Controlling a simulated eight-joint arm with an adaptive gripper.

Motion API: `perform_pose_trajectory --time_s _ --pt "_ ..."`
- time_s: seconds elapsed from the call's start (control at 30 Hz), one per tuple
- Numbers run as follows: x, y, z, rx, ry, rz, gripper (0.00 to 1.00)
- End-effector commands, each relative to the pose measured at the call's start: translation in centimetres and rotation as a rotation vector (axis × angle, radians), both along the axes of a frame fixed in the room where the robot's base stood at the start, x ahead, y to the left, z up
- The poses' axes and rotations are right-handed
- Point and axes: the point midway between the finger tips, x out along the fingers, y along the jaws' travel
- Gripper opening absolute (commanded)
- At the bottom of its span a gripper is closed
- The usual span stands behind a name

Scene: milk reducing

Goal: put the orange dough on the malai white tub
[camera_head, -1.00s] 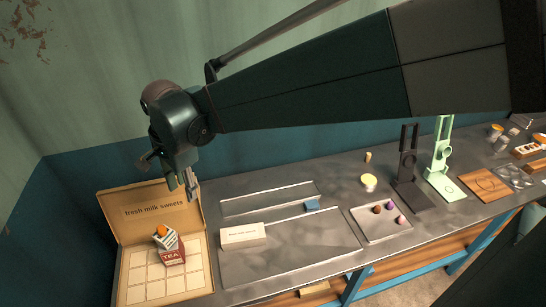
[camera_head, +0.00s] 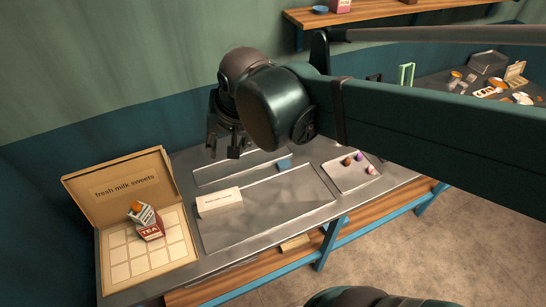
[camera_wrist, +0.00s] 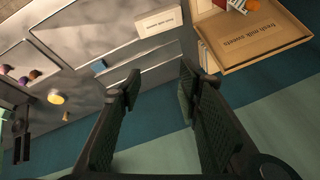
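A small orange lump (camera_head: 136,206) rests on top of a tilted white carton-like container (camera_head: 146,216) with dark lettering; I take these for the orange dough and the white tub, but cannot read the label. The container rests on a red-and-white TEA box (camera_head: 151,232) in the open sweets box. In the wrist view the white container (camera_wrist: 237,4) is at the top edge. My gripper (camera_head: 223,152) is raised above the back of the table, right of the sweets box lid. In the wrist view my gripper (camera_wrist: 158,88) has its fingers apart with nothing between them.
The cardboard sweets box (camera_head: 119,270) stands at the table's left. A cream block (camera_head: 218,201) lies on a long metal tray (camera_head: 270,222). A smaller tray (camera_head: 341,183) holds brown, purple and pink balls. A yellow-topped round tub (camera_wrist: 56,97) shows in the wrist view.

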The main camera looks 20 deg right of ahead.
Motion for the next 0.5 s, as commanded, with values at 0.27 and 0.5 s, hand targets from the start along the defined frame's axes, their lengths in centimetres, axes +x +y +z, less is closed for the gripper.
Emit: perform_pose_trajectory --time_s 0.27,0.5 --pt "-3.3 -4.5 -0.5 -0.098 -0.093 0.135 0.34" --pt "-6.0 -7.6 -1.2 -0.197 -0.163 0.245 0.34"
